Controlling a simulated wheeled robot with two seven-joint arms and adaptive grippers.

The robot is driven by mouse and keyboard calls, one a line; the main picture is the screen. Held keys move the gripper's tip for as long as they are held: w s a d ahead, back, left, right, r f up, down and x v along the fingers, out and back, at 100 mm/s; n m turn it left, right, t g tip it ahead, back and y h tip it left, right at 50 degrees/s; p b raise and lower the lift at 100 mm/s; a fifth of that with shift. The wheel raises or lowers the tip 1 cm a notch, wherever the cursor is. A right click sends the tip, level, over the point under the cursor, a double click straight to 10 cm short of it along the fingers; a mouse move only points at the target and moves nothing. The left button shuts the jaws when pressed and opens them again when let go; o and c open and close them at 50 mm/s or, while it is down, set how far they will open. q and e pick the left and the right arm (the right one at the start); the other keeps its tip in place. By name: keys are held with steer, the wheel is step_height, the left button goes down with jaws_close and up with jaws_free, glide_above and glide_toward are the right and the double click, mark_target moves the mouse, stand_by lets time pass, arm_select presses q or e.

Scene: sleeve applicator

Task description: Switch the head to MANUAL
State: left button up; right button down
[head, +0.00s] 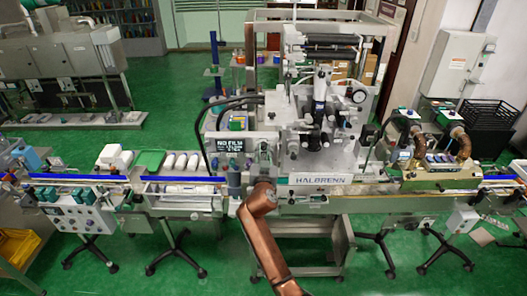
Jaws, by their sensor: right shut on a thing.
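The sleeve applicator head (325,125) is a light grey machine labelled HALBRENN in the middle of the head view. A control box at its left carries a dark display (229,146) with light text that seems to start with NO FILM. My right gripper (263,156) is at the front of this box, just right of the display. It is shut on a small control there, which its fingers and wrist hide. I cannot read the control's position or any MANUAL label. My left gripper is out of view.
A conveyor (110,180) runs left and right of the machine. A blue-grey cylinder (234,180) stands close left of my right wrist.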

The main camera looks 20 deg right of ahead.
steer(key=n, duration=0.3)
steer(key=shift+n, duration=0.3)
steer(key=shift+a+n+p, duration=0.1)
steer(key=shift+n+p, duration=0.45)
steer(key=shift+n, duration=2.05)
steer(key=c, duration=1.8)
jaws_free()
steer(key=shift+o, duration=0.2)
steer(key=shift+s, duration=0.1)
steer(key=v, duration=1.1)
steer(key=shift+s+a, duration=0.2)
steer(key=shift+s, duration=0.15)
